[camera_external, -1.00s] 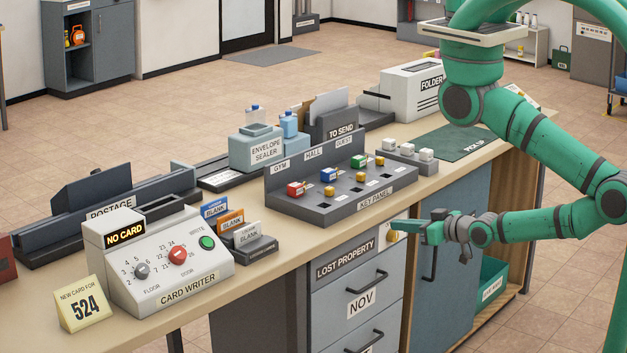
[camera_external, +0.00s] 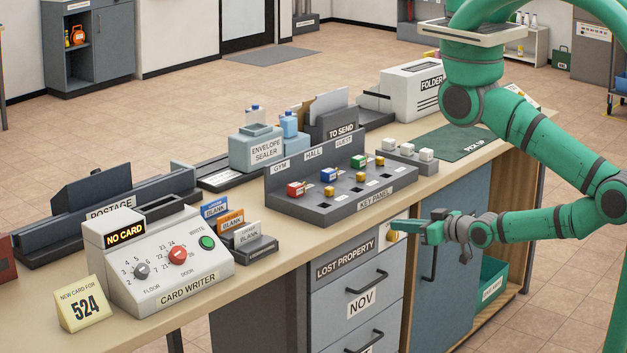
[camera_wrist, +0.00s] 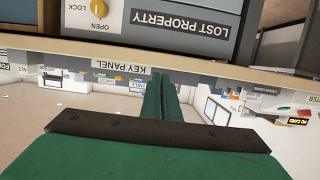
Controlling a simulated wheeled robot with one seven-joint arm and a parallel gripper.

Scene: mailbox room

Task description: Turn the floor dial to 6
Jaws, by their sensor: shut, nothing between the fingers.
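The floor dial (camera_external: 141,271) is a grey knob at the left of the sloped front of the white card writer (camera_external: 170,262), ringed by small numbers. Its exact pointer setting is too small to read. A red door dial (camera_external: 178,255) and a green write button (camera_external: 207,242) sit to its right. The card writer's display reads NO CARD. My gripper (camera_external: 396,226) is shut and empty, far to the right of the dial, in front of the desk edge by the lost property drawer lock. In the wrist view my shut fingers (camera_wrist: 162,97) point toward the desk edge.
A sign reading 524 (camera_external: 84,304) stands left of the card writer. A rack of blank cards (camera_external: 248,240) stands right of it, then the key panel (camera_external: 340,195) with several keys. The lost property drawers (camera_external: 346,262) are below the desktop. The floor in front is clear.

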